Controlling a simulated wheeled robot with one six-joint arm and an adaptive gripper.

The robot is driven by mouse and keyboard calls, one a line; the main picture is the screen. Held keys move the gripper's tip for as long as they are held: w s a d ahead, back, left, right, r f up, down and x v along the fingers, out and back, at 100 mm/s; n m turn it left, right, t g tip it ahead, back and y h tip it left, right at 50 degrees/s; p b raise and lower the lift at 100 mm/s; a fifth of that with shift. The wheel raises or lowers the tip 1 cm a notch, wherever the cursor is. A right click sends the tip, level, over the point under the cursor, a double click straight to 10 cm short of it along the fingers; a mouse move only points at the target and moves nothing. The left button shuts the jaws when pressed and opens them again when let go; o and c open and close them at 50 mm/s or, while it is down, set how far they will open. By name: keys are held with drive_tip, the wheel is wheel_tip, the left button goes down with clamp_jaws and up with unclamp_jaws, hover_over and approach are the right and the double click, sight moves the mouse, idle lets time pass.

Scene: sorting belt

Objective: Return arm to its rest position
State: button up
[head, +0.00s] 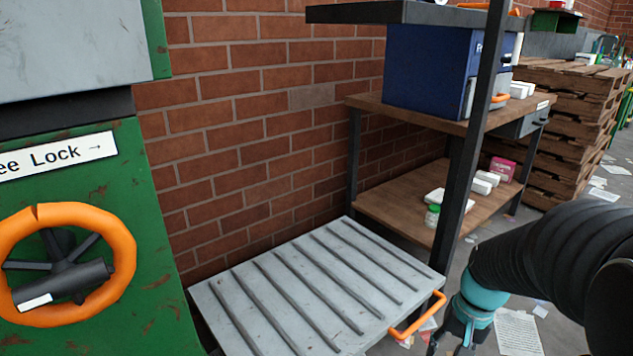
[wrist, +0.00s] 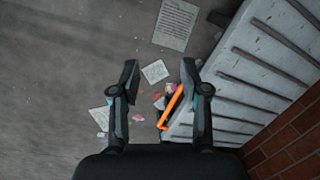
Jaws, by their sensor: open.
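My gripper (wrist: 160,82) is open and empty in the wrist view, pointing down at the littered floor. Its right finger overlaps the edge of a grey ribbed panel (wrist: 235,75) in the picture. An orange handle (wrist: 171,106) on that panel shows between the fingers; I cannot tell the height gap. In the head view my arm comes in from the right, and only part of my gripper (head: 460,335) shows at the bottom, beside the orange handle (head: 418,315) of the ribbed panel (head: 300,290).
A green machine (head: 120,240) with an orange wheel (head: 120,285) stands at left. A shelf (head: 385,205) holds a blue box (head: 425,70) and small white items. Wooden pallets (head: 575,125) are stacked behind. A brick wall (head: 240,130) backs the panel. Papers lie on the floor.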

drive_tip(key=s+a+r+n+t+p, duration=0.2)
drive_tip(key=s+a+r+t, duration=0.1)
drive_tip(key=r, duration=0.5)
drive_tip(key=s+a+r+n+t+h+p, duration=0.1)
drive_tip(key=s+a+r+n+t+p, duration=0.1)
drive_tip(key=s+a+r, duration=0.3)
wheel_tip(320, 180, up, 4)
drive_tip(key=shift+s+a+r+n+t+h, duration=0.3)
drive_tip(key=shift+a+n+t, duration=0.2)
drive_tip(key=shift+n, duration=0.2)
drive_tip(key=shift+d, duration=0.1)
idle(0.4)
